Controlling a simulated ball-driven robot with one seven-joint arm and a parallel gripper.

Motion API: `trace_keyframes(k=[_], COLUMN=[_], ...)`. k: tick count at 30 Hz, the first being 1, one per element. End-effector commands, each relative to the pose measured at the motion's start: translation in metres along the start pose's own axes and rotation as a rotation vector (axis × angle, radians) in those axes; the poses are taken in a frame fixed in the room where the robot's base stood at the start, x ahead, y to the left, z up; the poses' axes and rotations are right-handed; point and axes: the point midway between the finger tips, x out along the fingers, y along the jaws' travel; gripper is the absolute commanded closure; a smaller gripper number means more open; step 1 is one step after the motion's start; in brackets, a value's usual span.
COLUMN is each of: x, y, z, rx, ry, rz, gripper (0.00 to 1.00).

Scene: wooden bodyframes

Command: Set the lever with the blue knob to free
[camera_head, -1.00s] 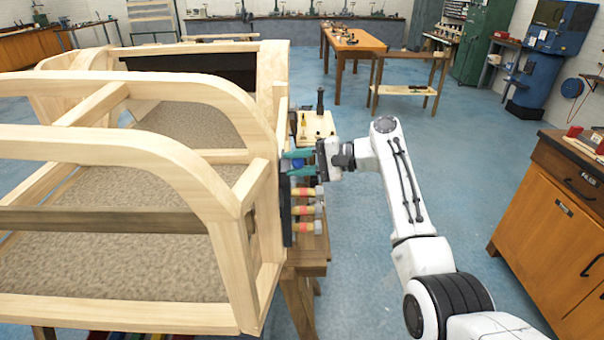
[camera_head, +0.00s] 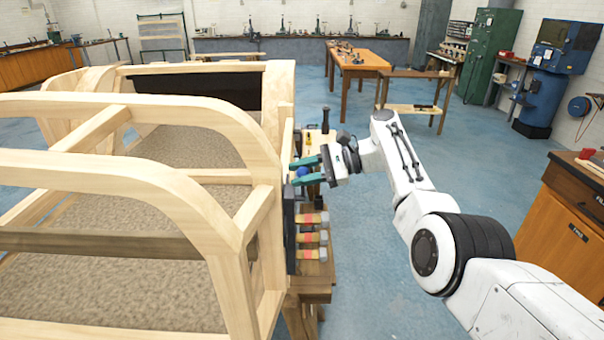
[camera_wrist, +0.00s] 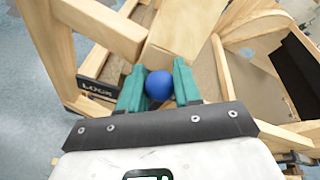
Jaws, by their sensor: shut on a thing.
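The blue knob (camera_wrist: 159,86) sits between the two green fingers of my gripper (camera_wrist: 160,92) in the wrist view. The fingers are shut on it. In the head view my gripper (camera_head: 306,171) reaches from the right to the side of the wooden bodyframe (camera_head: 262,200), and the blue knob (camera_head: 302,171) shows between the fingers. A dark plate reading "LOCK" (camera_wrist: 97,89) is on the frame left of the fingers in the wrist view. The lever's shaft is hidden, and no "free" label can be read.
A wooden cabinet (camera_head: 560,215) stands at the right. Blue floor (camera_head: 400,285) lies open between.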

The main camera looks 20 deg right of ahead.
Motion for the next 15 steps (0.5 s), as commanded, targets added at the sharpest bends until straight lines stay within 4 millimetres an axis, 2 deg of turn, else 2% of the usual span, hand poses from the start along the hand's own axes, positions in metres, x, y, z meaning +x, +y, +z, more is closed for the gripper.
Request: trace_keyframes(k=[14, 15], x=[-0.0014, -0.0015], y=[-0.001, -0.001], z=[-0.0013, -0.0014], rx=[0.012, 0.012], ry=[0.004, 0.004], rz=[-0.003, -0.004], gripper=[1.0, 0.65])
